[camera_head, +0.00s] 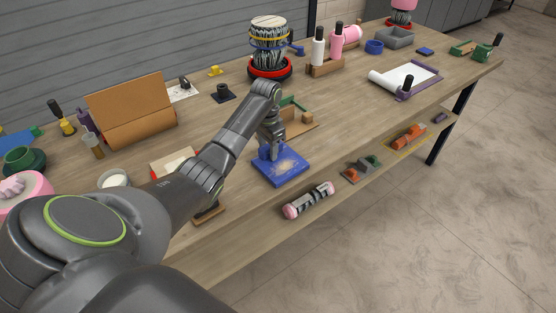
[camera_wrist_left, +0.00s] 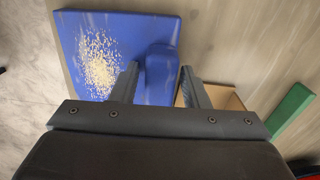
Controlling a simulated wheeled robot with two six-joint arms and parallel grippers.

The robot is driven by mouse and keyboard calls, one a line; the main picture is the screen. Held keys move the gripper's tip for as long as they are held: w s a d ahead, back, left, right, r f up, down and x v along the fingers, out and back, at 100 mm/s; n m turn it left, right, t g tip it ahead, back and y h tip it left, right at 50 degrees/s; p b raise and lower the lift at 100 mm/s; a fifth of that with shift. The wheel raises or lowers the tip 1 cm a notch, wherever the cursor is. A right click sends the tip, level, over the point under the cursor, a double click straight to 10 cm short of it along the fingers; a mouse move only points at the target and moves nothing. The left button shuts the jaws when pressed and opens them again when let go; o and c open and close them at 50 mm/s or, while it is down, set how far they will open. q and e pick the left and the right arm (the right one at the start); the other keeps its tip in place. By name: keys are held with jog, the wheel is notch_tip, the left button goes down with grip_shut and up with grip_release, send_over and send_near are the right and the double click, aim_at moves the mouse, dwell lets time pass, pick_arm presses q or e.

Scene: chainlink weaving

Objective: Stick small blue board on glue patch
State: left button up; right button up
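A blue board (camera_head: 284,168) lies flat near the front edge of the table. It bears a pale speckled glue patch (camera_head: 288,166), which also shows in the left wrist view (camera_wrist_left: 98,62). A small blue board (camera_wrist_left: 162,74) is between the fingers of my left gripper (camera_wrist_left: 160,78), over the large board's edge and beside the patch. The fingers look spread, with a narrow gap at the small board's sides. My right gripper is not in view.
A wooden piece with a green bar (camera_head: 293,103) and a small wooden block (camera_head: 307,117) stand just behind the large board. Bare tabletop (camera_head: 350,125) lies to the right.

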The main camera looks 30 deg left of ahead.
pick_arm(q)
jog(key=c, duration=0.8)
